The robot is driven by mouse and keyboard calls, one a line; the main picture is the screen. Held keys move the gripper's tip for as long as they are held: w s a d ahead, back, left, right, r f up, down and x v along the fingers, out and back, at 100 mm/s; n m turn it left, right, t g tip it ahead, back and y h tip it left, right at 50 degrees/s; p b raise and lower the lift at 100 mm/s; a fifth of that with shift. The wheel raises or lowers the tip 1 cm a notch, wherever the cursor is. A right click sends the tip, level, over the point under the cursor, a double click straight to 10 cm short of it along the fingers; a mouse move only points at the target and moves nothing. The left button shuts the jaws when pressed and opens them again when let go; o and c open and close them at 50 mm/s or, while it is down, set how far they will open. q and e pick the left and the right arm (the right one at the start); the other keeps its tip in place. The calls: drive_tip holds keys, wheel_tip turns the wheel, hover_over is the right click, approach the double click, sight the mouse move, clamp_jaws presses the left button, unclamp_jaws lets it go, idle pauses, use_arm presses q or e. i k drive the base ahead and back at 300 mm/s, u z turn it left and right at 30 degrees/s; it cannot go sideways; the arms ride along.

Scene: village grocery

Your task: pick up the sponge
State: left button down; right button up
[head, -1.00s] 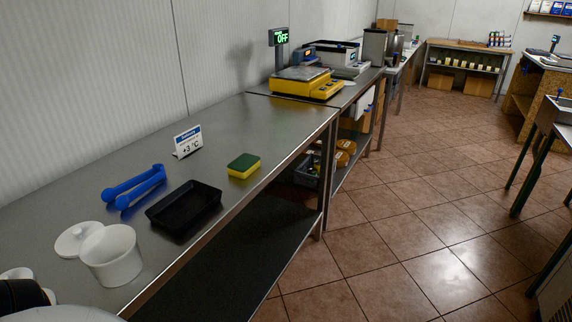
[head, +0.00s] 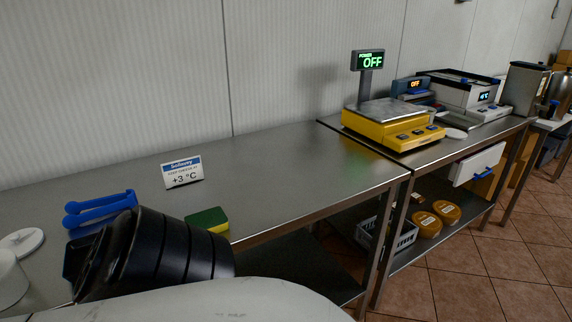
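The sponge (head: 208,220), green on top with a yellow side, lies on the steel counter (head: 290,170) near its front edge in the head view. My dark ribbed arm part stands in front of it at the lower left and hides part of its left side. Neither gripper's fingers can be made out, so I cannot see where they are relative to the sponge.
Blue tongs (head: 100,205), a price sign (head: 183,173) and a white lid (head: 20,242) are on the counter at the left. A yellow scale (head: 390,128) stands on the counter beyond. The counter between sign and scale is clear.

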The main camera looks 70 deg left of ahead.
sight(213, 219)
drive_tip(key=i, duration=1)
drive_tip(key=u, duration=2.65)
